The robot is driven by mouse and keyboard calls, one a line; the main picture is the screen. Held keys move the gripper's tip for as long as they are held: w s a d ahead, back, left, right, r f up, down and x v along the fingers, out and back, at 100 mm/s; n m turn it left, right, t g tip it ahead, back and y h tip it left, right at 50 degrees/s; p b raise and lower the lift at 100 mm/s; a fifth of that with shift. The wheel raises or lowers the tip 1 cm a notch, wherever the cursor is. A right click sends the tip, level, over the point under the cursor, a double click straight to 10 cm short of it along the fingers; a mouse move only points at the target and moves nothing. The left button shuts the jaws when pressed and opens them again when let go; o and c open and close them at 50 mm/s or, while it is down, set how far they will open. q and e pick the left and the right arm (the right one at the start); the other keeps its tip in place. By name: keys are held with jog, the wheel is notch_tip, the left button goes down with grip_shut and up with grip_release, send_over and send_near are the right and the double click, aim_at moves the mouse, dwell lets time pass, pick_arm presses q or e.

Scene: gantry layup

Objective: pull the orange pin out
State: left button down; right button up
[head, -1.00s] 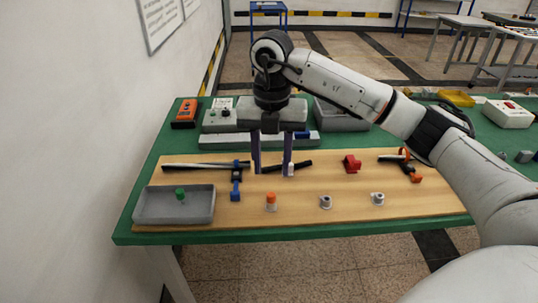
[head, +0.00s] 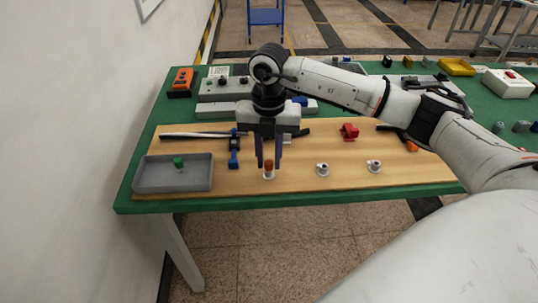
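The orange pin (head: 268,164) stands upright in a small pale holder (head: 268,176) near the front of the wooden board. My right gripper (head: 268,166) points straight down over it. Its two dark fingers come down on either side of the pin's orange head, a little apart from it. The gripper looks open, with nothing held. I cannot tell exactly how deep the fingertips are relative to the pin. My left gripper is not in view.
A grey tray (head: 150,184) with a green pin (head: 178,162) is at the left. A blue clamp (head: 234,150) stands close left of my gripper. Two small pale fittings (head: 322,170) are to the right, and a red part (head: 349,131) lies behind them.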

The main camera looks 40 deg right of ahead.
aim_at(269, 162)
grip_shut()
jog(key=shift+r, duration=0.3)
jog(key=shift+r+p, duration=0.3)
jog(key=shift+p, duration=0.15)
jog(key=shift+r+p, duration=0.9)
jog(key=shift+r, duration=0.3)
jog(key=shift+r+p, duration=1.2)
jog(key=shift+r, duration=0.5)
